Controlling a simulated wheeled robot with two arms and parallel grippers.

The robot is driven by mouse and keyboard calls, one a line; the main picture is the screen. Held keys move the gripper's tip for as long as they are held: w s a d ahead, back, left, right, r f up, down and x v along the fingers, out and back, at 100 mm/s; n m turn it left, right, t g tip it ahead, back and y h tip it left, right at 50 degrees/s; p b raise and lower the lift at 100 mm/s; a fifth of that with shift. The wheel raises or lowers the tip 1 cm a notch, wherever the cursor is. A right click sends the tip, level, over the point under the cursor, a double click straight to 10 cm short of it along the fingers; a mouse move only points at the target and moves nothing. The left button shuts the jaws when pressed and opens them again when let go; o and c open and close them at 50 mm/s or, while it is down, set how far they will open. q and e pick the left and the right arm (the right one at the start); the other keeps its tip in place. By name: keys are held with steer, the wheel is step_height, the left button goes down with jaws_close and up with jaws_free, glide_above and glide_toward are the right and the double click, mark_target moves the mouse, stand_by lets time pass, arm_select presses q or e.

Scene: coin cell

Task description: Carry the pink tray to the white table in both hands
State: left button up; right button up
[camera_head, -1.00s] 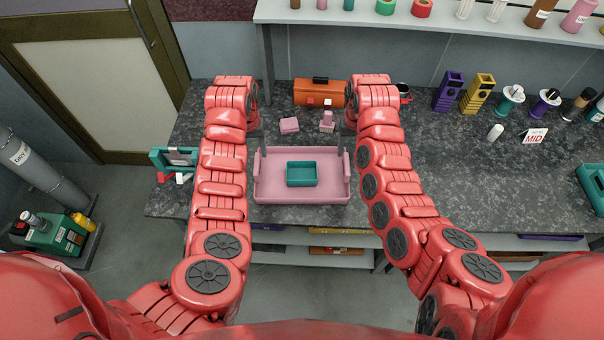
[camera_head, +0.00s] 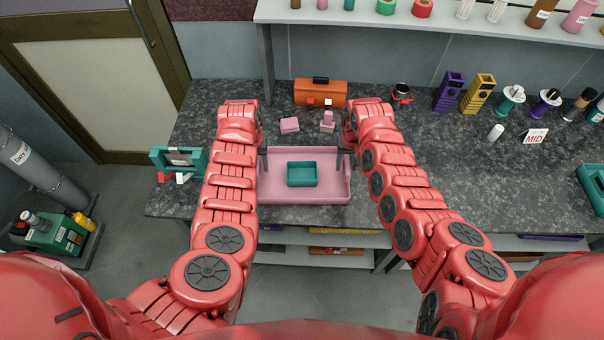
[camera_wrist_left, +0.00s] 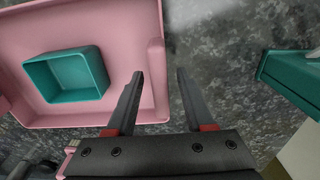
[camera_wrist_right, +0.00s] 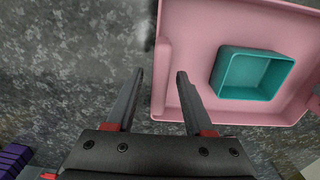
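The pink tray (camera_head: 330,193) lies on the dark speckled counter, with a teal open box (camera_head: 302,174) inside it. My left gripper (camera_head: 263,160) is at the tray's left end and my right gripper (camera_head: 345,158) at its right end. In the left wrist view, the open left fingers (camera_wrist_left: 160,74) point at the tray's end wall, with its raised grip between or just beside them. In the right wrist view, the open right fingers (camera_wrist_right: 160,72) stand likewise at the other end wall. Contact cannot be told. I cannot make out a white table.
An orange toolbox (camera_head: 320,92) and small pink blocks (camera_head: 289,125) stand behind the tray. A teal holder (camera_head: 180,160) is left of my left arm. Bottles and spools line the counter at right. A white shelf (camera_head: 460,25) runs along the back.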

arm_select(q)
jaws_close()
arm_select(e)
jaws_close()
stand_by(0.9)
